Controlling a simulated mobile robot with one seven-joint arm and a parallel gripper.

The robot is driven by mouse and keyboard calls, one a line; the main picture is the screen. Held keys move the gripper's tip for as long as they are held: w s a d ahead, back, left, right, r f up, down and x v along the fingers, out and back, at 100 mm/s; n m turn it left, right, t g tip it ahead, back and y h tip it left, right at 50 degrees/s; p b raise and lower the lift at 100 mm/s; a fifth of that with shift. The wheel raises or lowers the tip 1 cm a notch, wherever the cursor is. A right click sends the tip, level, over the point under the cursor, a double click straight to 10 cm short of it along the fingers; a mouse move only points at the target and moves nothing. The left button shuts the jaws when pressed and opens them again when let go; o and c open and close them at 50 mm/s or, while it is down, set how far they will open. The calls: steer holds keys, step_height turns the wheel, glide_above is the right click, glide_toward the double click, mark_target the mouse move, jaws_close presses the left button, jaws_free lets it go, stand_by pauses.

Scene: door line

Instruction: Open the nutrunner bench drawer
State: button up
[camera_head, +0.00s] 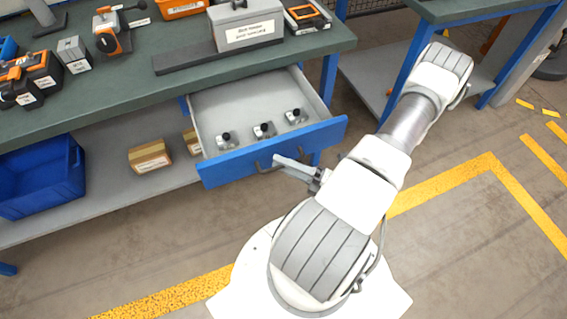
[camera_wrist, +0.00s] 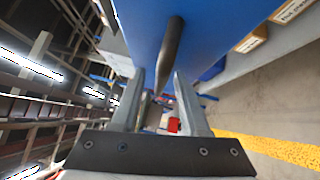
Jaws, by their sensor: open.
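The bench drawer (camera_head: 233,171) has a blue front and stands pulled out from under the green-topped bench, with its pale inside showing. Several small metal pieces with dark knobs lie in it. Its dark bar handle (camera_head: 264,167) is on the front face, partly hidden by my gripper. My gripper (camera_head: 279,162) is at the front, right by the handle. In the wrist view, the handle (camera_wrist: 172,52) runs down toward the gap between the two open fingers (camera_wrist: 158,82), with the blue drawer front (camera_wrist: 215,30) beyond. I cannot tell whether a finger touches the handle.
The bench top (camera_head: 180,105) carries tools and a grey labelled holder (camera_head: 245,28). Below, a shelf holds a blue bin (camera_head: 42,178) and cardboard boxes (camera_head: 150,157). Another blue-legged bench stands at the upper right. Yellow lines (camera_head: 440,188) mark the clear floor.

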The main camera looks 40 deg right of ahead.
steer(key=v, duration=1.7)
steer(key=shift+s+p, duration=0.2)
steer(key=shift+p, duration=0.15)
steer(key=shift+d+r, duration=0.1)
